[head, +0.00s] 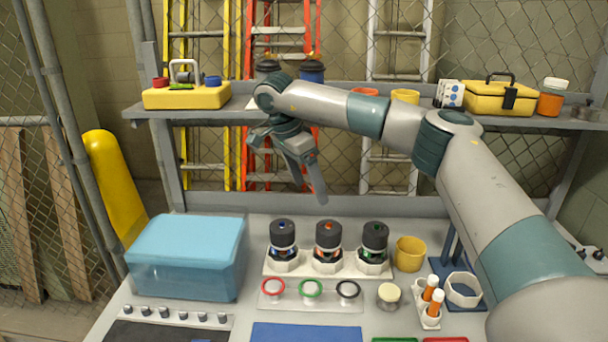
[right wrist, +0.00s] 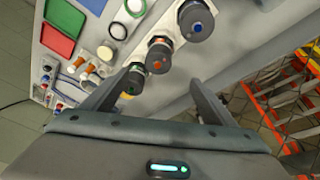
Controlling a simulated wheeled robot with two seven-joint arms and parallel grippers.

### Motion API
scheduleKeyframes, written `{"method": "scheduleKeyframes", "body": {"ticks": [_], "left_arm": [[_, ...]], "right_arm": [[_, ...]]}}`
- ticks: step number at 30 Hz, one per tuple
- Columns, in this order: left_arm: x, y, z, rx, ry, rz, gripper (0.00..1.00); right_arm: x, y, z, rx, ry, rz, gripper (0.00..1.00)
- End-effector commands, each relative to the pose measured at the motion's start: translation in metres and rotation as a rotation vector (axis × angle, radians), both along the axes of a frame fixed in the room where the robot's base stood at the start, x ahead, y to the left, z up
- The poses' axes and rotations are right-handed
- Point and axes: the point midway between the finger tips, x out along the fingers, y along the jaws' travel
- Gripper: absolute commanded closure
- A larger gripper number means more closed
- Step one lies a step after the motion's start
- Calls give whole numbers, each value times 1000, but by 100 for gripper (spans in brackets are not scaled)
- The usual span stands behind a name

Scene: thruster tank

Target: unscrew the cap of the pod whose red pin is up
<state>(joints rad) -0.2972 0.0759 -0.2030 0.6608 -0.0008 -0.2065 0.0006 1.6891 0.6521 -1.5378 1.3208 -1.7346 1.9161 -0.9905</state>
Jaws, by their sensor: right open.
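Three dark-capped pods stand in a row on a white rack (head: 300,268): a left pod with a blue cap-top dot (head: 283,236), a middle pod with an orange-red dot (head: 328,236) and a right pod with a green dot (head: 375,237). I cannot make out a separate raised red pin on any of them. All caps are on and the pods are upright. My right gripper (head: 287,180) is open and empty, above and behind the left and middle pods. In the right wrist view the middle pod (right wrist: 159,55) shows ahead of the jaws. My left gripper is out of view.
A blue translucent bin (head: 185,275) stands left of the rack. Red, green and black rings (head: 310,289) lie in front. A shelf (head: 220,108) runs behind.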

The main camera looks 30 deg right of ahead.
Motion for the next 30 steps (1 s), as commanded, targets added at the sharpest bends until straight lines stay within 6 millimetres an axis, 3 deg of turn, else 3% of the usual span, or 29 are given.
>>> {"method": "scheduleKeyframes", "body": {"ticks": [4,9,23,30], "left_arm": [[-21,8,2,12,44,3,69],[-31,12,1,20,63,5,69],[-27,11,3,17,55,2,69],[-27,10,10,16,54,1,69]], "right_arm": [[4,7,9,-61,-29,-166,21],[5,8,10,-89,-44,-241,21],[5,6,7,-89,-44,-243,21],[3,-1,-10,-90,-43,-241,21]]}}
